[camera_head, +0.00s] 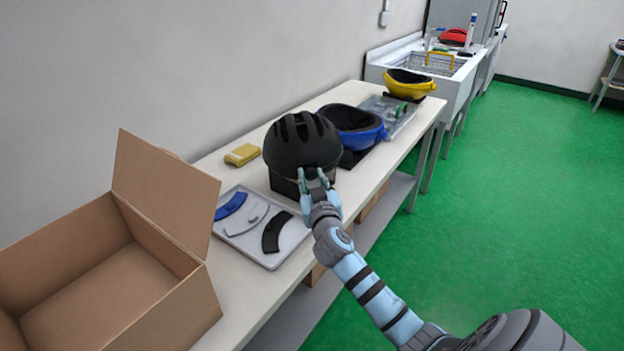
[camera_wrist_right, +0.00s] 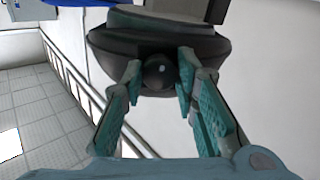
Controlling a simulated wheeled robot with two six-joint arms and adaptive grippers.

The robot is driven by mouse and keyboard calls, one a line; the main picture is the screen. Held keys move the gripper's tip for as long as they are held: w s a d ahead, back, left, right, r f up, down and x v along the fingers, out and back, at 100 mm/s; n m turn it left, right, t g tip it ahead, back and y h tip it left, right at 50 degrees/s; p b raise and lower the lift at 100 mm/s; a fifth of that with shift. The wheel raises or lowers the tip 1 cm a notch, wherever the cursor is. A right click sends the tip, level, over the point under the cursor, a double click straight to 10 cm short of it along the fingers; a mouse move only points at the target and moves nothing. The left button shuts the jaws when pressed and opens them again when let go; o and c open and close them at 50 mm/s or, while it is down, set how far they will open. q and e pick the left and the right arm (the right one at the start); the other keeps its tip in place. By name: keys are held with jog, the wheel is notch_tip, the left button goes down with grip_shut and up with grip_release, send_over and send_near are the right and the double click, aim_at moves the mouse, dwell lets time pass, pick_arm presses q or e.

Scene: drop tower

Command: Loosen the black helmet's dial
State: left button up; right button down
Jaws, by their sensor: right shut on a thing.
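The black helmet (camera_head: 297,140) sits dome up on a black block (camera_head: 284,185) on the long table. Its dial (camera_wrist_right: 160,73) shows in the right wrist view as a dark round knob at the helmet's rim. My right gripper (camera_head: 316,176) reaches in from the lower right at the helmet's near side. In the right wrist view its two teal-padded fingers (camera_wrist_right: 160,88) stand on either side of the dial, shut on it. The gripper hides the dial in the head view. My left gripper is not in view.
A tray (camera_head: 235,243) with blue, clear and black curved pieces lies left of the helmet, near an open cardboard box (camera_head: 165,190). A yellow sponge-like block (camera_head: 242,155) lies behind. Blue (camera_head: 367,133) and yellow (camera_head: 409,87) helmets stand farther along the table (camera_head: 222,330). Green floor is free at right.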

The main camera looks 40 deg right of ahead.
jog(key=shift+n, duration=0.4)
jog(key=c, duration=1.2)
grip_release()
jog(key=shift+c, duration=0.2)
jog(key=v, duration=1.2)
